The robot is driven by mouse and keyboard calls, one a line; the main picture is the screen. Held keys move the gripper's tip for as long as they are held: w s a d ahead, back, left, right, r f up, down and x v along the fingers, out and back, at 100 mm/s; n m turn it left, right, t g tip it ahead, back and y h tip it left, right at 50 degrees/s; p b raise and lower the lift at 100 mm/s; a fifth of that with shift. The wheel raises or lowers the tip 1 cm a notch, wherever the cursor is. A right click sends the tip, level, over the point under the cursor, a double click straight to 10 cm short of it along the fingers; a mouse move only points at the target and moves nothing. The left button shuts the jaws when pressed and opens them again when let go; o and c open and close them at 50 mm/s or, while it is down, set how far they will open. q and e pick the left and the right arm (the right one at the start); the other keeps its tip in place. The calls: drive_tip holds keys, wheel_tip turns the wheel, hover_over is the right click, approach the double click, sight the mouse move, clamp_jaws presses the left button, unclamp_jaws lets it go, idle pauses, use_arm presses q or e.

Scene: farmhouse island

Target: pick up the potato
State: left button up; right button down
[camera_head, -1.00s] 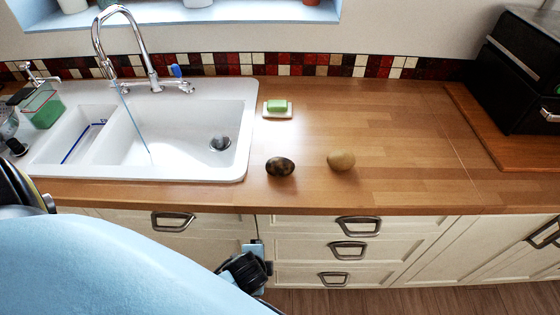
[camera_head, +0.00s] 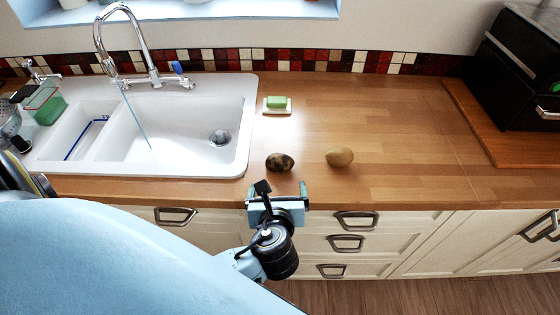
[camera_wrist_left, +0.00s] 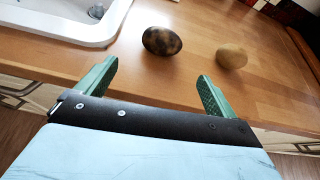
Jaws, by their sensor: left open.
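Two egg-shaped items lie side by side near the counter's front edge. The left one is dark brown and mottled (camera_head: 279,162); the right one is plain tan (camera_head: 339,156) and looks more like a potato, though I cannot be sure which is the potato. In the left wrist view the dark item (camera_wrist_left: 162,41) is ahead of the jaws, and the tan item (camera_wrist_left: 232,56) is ahead and to the right. My left gripper (camera_head: 283,190) is open and empty at the counter's front edge, just short of the dark item and touching neither. My right gripper is not in view.
A white sink (camera_head: 175,130) with a tap fills the left of the counter. A black appliance (camera_head: 525,75) stands on a board at right. The wooden counter (camera_head: 400,130) between is clear.

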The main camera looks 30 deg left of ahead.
sight(280, 166)
use_arm(q)
drive_tip(key=shift+m, duration=0.5)
drive_tip(key=x, duration=0.9)
drive_tip(key=b+x, duration=0.1)
drive_tip(key=x, duration=0.3)
drive_tip(key=shift+w+r, duration=0.25)
drive_tip(key=shift+w, duration=0.15)
drive_tip(key=shift+c, duration=0.4)
drive_tip(key=c, duration=1)
drive_tip(key=shift+r, duration=0.1)
